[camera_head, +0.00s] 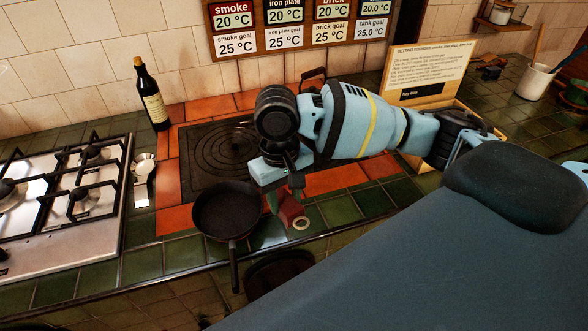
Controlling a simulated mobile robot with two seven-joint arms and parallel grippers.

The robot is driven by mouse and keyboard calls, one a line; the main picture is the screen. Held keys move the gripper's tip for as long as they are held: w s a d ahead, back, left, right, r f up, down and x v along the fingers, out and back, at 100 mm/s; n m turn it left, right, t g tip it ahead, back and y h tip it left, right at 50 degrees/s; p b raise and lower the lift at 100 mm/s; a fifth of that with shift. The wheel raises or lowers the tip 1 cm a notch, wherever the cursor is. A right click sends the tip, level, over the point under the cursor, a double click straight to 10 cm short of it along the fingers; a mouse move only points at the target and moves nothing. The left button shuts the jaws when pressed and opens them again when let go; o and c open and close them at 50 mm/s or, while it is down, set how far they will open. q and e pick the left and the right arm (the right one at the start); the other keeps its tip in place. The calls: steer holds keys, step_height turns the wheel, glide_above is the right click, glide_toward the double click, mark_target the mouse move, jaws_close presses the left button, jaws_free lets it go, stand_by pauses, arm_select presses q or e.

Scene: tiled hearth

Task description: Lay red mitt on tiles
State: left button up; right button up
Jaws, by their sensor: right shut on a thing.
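My right gripper (284,187) hangs below its blue arm, over the front of the tiled hearth. It is shut on the red mitt (291,209), a small dark red piece with a pale ring at its lower end. The mitt hangs down over the green tiles (341,210), just right of the black pan. I cannot tell whether it touches the tiles. The gripper hides its upper part. Orange-red tiles (172,219) frame the dark iron plate (214,150). My left gripper is not in view.
A black frying pan (227,208) sits at the front, its handle over the counter edge. A gas hob (62,215) fills the left. A dark bottle (151,97) stands behind. A wooden box with a note card (429,72) is at back right.

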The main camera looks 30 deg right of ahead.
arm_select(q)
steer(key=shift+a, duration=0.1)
arm_select(e)
steer(key=w+d+f+n+t, duration=0.2)
steer(key=w+d+f, duration=0.4)
steer(key=w, duration=0.4)
steer(key=shift+w+d+n, duration=0.35)
steer(key=shift+d+n, duration=0.25)
steer(key=shift+d, duration=0.2)
step_height(320, 180, down, 6)
steer(key=shift+s+f+b, duration=0.1)
steer(key=shift+f+b, duration=0.05)
steer(key=shift+b, duration=0.55)
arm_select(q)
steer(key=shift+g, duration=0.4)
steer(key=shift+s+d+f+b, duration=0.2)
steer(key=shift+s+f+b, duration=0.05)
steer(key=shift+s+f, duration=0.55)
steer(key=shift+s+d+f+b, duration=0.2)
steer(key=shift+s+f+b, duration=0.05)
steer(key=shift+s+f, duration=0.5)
arm_select(e)
steer(key=shift+f, duration=0.85)
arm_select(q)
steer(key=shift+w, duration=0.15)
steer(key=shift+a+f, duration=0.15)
arm_select(e)
steer(key=o, duration=0.8)
